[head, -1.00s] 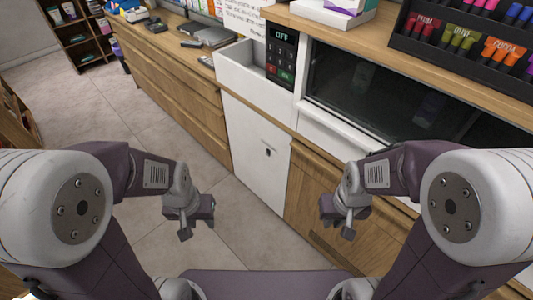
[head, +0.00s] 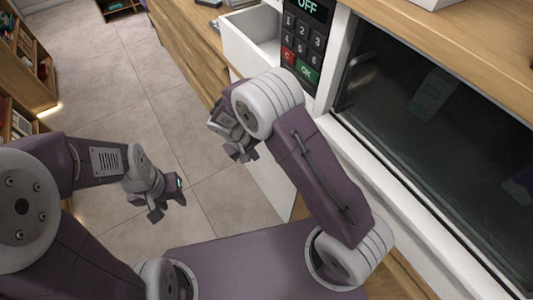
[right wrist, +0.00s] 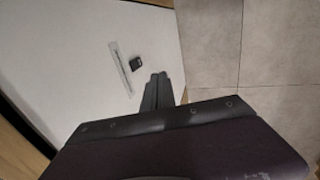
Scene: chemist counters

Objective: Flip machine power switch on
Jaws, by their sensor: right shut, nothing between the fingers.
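The machine's white front (right wrist: 60,70) fills the left of the right wrist view. A small black part (right wrist: 135,63), which looks like a switch, sits on it beside a thin grey strip (right wrist: 120,68). I cannot tell its position. In the head view it is hidden behind my right arm. The display (head: 308,8) reads OFF above a dark keypad (head: 302,45). My right gripper (right wrist: 157,78) is shut and empty, its tips just below the black part in the picture; contact cannot be told. It also shows in the head view (head: 238,152). My left gripper (head: 162,205) hangs over the floor.
An open white drawer or tray (head: 250,40) sticks out left of the keypad. A dark glass window (head: 430,120) lies to the right. Wooden shelves (head: 28,60) stand at the far left. The tiled floor (head: 110,90) between is clear.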

